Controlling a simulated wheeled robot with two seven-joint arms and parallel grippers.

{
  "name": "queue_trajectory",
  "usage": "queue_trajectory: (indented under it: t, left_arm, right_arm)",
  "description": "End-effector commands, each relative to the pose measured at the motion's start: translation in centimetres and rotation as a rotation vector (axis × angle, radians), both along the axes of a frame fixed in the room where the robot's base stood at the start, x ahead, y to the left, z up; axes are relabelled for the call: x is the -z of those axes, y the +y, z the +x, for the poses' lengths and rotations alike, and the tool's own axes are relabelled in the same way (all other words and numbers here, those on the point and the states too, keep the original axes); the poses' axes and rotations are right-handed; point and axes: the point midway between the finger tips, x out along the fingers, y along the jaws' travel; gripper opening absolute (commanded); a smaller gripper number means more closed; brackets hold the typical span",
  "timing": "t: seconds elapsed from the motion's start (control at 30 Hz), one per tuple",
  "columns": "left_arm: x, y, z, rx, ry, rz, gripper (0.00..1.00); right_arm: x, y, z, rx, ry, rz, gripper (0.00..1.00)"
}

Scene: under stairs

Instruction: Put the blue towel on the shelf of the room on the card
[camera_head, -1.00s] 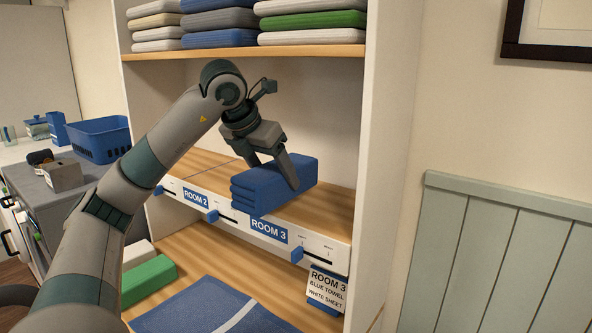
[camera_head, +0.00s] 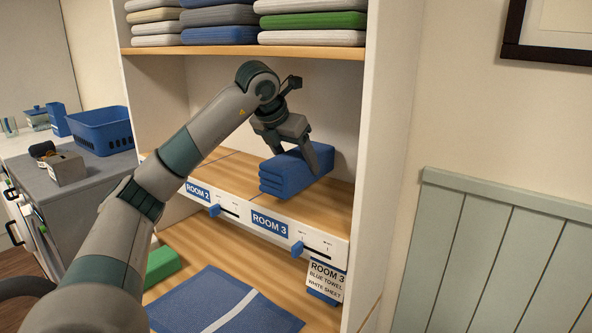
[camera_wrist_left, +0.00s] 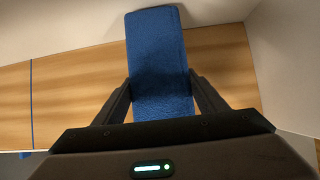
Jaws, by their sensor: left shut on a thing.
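The folded blue towel (camera_head: 290,174) is at the ROOM 3 section of the middle shelf (camera_head: 235,178). My left gripper (camera_head: 308,162) is shut on it from above. In the left wrist view the towel (camera_wrist_left: 158,65) lies between the two fingers, over the wooden shelf (camera_wrist_left: 225,60). Whether its underside touches the shelf is hard to tell. The card (camera_head: 326,281) hangs at the right end of the shelf front and reads ROOM 3, BLUE TOWEL, WHITE SHEET. The ROOM 3 label (camera_head: 269,223) is on the shelf front. My right gripper is not in view.
A ROOM 2 label (camera_head: 198,193) marks the section to the left. Sliders with blue knobs (camera_head: 297,248) are on the shelf front. Folded linens (camera_head: 312,21) fill the upper shelf. A blue mat (camera_head: 225,303) and green bundle (camera_head: 161,263) lie below. A blue basket (camera_head: 102,131) stands left.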

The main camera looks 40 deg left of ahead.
Motion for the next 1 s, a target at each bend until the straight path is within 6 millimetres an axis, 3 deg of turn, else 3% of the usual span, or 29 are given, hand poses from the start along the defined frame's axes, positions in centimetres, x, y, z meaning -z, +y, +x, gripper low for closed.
queue_trajectory:
  t: [0.3,0.73,0.77,0.8,0.83,1.0]
  left_arm:
    - [2.8,0.1,-0.2,-0.001,0.003,0.001,0.25]
    - [3.4,0.0,-0.1,-0.001,0.001,0.001,0.25]
    - [3.4,0.0,-0.1,-0.001,0.002,0.001,0.68]
    - [3.3,0.0,-0.1,-0.001,0.002,0.001,0.77]
    - [3.3,0.0,-0.2,-0.001,0.002,0.001,0.84]
    - [3.3,0.0,-0.2,-0.001,0.002,0.001,0.84]
  right_arm:
    - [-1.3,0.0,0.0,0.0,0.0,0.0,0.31]
    - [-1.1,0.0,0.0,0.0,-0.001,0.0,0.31]
    - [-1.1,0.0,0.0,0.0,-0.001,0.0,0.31]
    - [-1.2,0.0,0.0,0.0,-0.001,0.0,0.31]
    - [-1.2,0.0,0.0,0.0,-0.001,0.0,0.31]
    - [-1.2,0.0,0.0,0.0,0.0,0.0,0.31]
